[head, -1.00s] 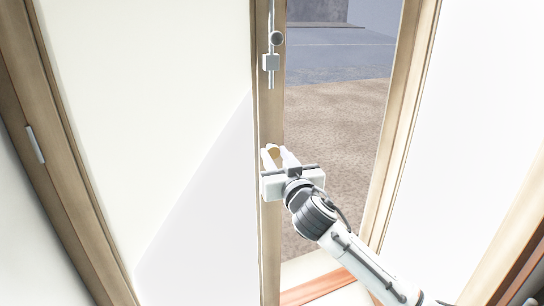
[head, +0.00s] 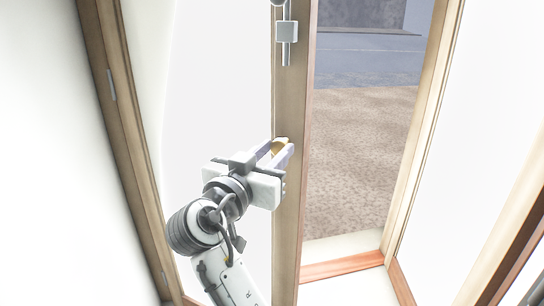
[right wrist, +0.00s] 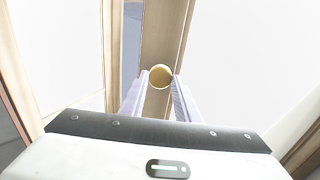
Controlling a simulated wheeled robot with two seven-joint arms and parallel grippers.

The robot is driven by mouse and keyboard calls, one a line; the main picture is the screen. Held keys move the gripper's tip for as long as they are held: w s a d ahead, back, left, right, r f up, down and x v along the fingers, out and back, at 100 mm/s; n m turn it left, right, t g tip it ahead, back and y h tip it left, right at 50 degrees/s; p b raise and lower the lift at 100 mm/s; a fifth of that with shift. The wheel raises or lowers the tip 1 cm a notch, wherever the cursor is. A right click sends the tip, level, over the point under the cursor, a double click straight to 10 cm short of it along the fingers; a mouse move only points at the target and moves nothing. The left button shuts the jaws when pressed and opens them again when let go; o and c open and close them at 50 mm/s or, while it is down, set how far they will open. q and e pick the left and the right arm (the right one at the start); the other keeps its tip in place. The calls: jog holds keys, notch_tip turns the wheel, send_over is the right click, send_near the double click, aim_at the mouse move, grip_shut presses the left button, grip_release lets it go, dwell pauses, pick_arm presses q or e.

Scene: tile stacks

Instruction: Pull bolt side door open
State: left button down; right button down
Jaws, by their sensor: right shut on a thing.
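The door (head: 225,75) is a pale panel in a light wooden frame. It stands ajar left of the opening, its free wooden edge upright mid-picture. A slim metal bolt (head: 287,32) with a square grey block runs along that edge, its top cut off by the picture. Below it a round brass-coloured knob (head: 280,147) sits on the edge. My right gripper (head: 276,153) is shut on the knob, coming from below left. In the right wrist view the knob (right wrist: 160,76) shows between both fingers. My left gripper is out of view.
The doorway right of the door shows brown ground (head: 355,150) and grey paving outside. A reddish-brown threshold (head: 343,265) lies at its foot. A wooden post (head: 425,125) and another white panel stand right. A metal hinge (head: 111,86) shows at left.

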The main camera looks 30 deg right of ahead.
jog(key=shift+s+a, duration=0.2)
jog(key=c, duration=1.4)
grip_release()
jog(key=shift+c, duration=0.2)
jog(key=shift+o, duration=0.4)
jog(key=shift+r, duration=0.1)
jog(key=p, duration=0.6)
send_near(273, 102)
jog(key=d+r, duration=0.2)
jog(key=d, duration=0.2)
jog(key=shift+s+d, duration=0.2)
jog(key=shift+s, duration=0.05)
